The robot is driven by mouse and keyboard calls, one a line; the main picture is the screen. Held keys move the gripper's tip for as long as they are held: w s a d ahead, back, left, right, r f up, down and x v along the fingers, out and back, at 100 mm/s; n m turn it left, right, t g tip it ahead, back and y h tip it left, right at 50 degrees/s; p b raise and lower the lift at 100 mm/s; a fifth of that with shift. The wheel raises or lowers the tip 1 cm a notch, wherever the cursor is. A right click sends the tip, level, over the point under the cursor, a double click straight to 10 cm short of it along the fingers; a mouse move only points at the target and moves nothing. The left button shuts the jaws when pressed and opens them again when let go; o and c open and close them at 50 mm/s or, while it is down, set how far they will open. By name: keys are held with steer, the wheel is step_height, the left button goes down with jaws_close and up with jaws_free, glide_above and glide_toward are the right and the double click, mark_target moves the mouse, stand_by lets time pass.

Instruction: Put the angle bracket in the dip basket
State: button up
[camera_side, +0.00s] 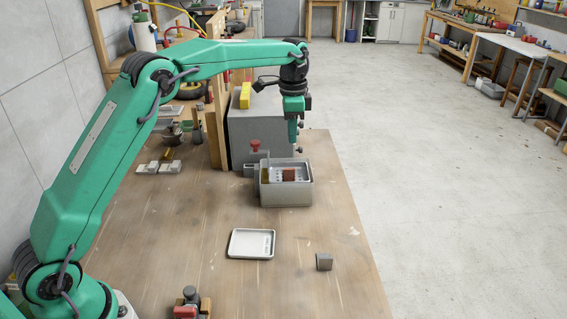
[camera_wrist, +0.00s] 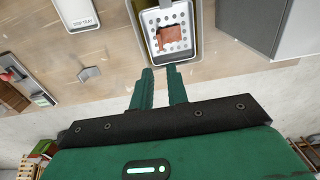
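The wrist view shows the brown piece (camera_wrist: 172,40) lying on the pale, holed basket floor (camera_wrist: 158,18). My gripper (camera_side: 297,150) is above and just behind the tank in the side view, pointing down. In the wrist view my gripper (camera_wrist: 159,68) has its two fingers apart with nothing between them. It is clear of the brown piece.
A white tray (camera_side: 238,243) lies on the wooden table (camera_side: 200,280). A large grey box (camera_side: 252,130) stands behind the tank. The table between tank and tray is clear.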

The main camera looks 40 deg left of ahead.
steer(key=s+r+n+t, duration=0.1)
steer(key=s+r+n, duration=0.1)
steer(key=s+r, duration=0.45)
steer(key=s+r+n+t, duration=0.2)
steer(key=s+r, duration=0.2)
steer(key=s, duration=0.6)
steer(key=s+f+n+t, duration=0.1)
steer(key=s+f+n, duration=0.1)
steer(key=s, duration=0.8)
steer(key=s+f+n+t, duration=0.1)
steer(key=s+f+n, duration=0.2)
steer(key=s, duration=0.7)
steer(key=shift+f+t, duration=0.2)
steer(key=shift+t, duration=0.1)
